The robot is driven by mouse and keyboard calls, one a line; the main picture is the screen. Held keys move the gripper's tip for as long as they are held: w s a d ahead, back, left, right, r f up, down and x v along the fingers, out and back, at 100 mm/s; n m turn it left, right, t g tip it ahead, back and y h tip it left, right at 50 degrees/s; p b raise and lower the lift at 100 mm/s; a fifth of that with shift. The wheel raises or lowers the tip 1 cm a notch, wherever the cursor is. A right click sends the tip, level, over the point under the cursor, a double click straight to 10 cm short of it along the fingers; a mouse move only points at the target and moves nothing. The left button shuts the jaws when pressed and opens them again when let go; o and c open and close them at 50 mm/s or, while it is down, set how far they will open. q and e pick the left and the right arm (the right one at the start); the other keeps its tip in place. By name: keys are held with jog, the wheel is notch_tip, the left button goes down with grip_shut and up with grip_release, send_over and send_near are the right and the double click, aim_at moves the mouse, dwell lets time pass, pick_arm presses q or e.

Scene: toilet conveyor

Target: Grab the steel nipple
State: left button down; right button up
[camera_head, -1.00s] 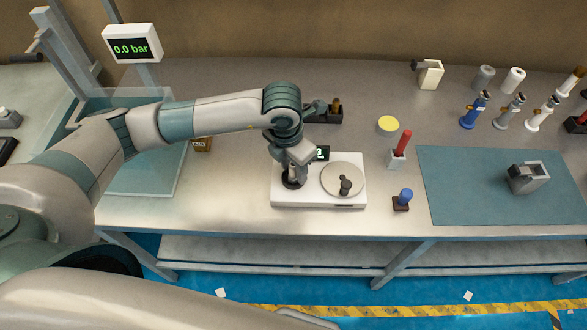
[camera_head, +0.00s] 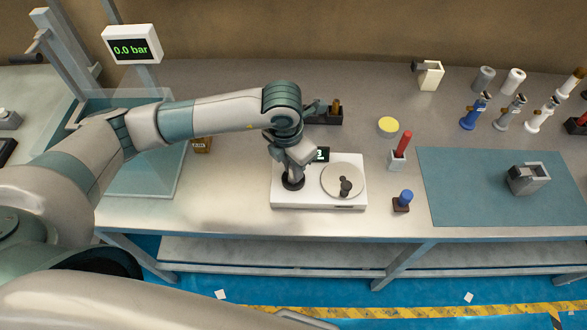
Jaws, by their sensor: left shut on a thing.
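My left gripper (camera_head: 293,178) points down over the left side of a white unit (camera_head: 317,206) with a small display and a round plate (camera_head: 342,179). It is shut on a small dark piece; the arm hides most of it, so I cannot tell whether it is the steel nipple. A short dark grey cylinder (camera_head: 345,187) stands on the round plate, right of the gripper. A grey cylinder (camera_head: 484,79) stands at the back right. Which piece is the steel nipple is not clear. My right gripper is not in view.
A blue-topped piece (camera_head: 405,198), a red-handled piece (camera_head: 401,148) and a yellow disc (camera_head: 388,125) stand right of the unit. A blue-grey mat (camera_head: 460,200) holds a grey block (camera_head: 528,178). Several bottle-like items line the back right. A display reads 0.0 bar (camera_head: 131,46).

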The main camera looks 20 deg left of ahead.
pick_arm(q)
jog(key=shift+r+b, duration=0.5)
jog(key=shift+r, duration=0.15)
jog(key=shift+d+r+b, duration=0.2)
jog(key=shift+r+b, duration=0.2)
jog(key=shift+r, duration=0.2)
jog(key=shift+d+r+b, duration=0.2)
jog(key=shift+r+b, duration=0.15)
jog(key=shift+r, duration=0.25)
jog(key=d+r+b, duration=0.4)
jog(key=d+r, duration=0.3)
jog(key=d, duration=0.4)
jog(key=shift+s, duration=0.25)
jog(key=shift+s+f, duration=0.1)
